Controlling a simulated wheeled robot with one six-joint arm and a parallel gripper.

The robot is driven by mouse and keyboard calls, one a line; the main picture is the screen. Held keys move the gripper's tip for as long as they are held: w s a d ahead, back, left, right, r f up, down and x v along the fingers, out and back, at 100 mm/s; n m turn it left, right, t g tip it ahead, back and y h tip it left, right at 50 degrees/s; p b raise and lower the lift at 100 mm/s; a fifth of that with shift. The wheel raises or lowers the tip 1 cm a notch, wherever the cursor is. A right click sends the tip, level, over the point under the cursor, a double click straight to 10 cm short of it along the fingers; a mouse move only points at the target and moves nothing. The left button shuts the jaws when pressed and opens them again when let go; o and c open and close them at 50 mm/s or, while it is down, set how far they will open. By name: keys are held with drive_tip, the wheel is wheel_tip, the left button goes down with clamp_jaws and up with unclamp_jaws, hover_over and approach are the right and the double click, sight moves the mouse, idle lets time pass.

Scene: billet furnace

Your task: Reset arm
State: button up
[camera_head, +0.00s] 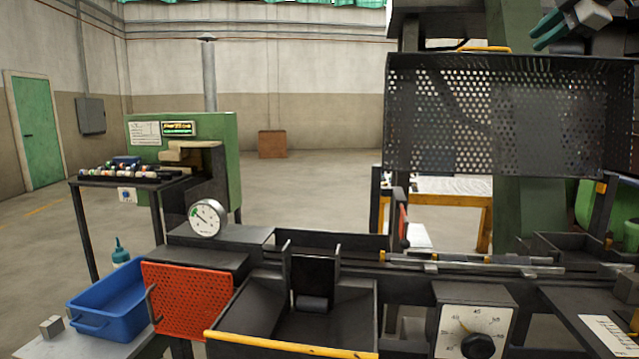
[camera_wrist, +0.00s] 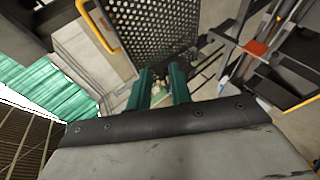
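My gripper (camera_head: 545,33) is raised at the top right of the head view, above and in front of the black perforated guard (camera_head: 480,115). Its two teal fingers also show in the wrist view (camera_wrist: 160,80), with a clear gap between them and nothing held. The gripper is open. Most of my arm lies outside the head view.
Below stand a black bench with a gauge (camera_head: 207,218), a dial box (camera_head: 472,322), an orange perforated plate (camera_head: 188,300) and a chute with a yellow front bar (camera_head: 290,345). A blue bin (camera_head: 112,300) is at left. A green machine (camera_head: 220,135) stands behind; open floor lies beyond.

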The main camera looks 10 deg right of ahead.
drive_tip(key=w+d+r+m+t+h, duration=0.4)
drive_tip(key=d+t+h, duration=0.1)
drive_tip(key=d+t, duration=0.1)
drive_tip(key=s+a+f+m+g+h, duration=0.1)
drive_tip(key=s+f+m+g+h, duration=0.15)
drive_tip(key=s+f+m, duration=0.4)
drive_tip(key=s+a+f+m+g+h, duration=0.15)
drive_tip(key=f+m+g, duration=0.25)
drive_tip(key=f, duration=0.5)
drive_tip(key=s+a+f+m+g+h, duration=0.25)
drive_tip(key=s+f+m+g, duration=0.2)
drive_tip(key=f, duration=0.35)
drive_tip(key=s+a+f+n+g+y, duration=0.1)
drive_tip(key=s+a+f+g+y, duration=0.2)
drive_tip(key=s+a+f, duration=0.9)
drive_tip(key=s+a+f+n+g+y, duration=0.1)
drive_tip(key=s+a+f+g+y, duration=0.1)
drive_tip(key=s+a+f+y, duration=0.5)
drive_tip(key=s+a+f, duration=0.4)
drive_tip(key=a+f, duration=0.3)
drive_tip(key=a, duration=0.3)
drive_tip(key=shift+s+a+f+g, duration=0.35)
drive_tip(key=shift+g, duration=0.05)
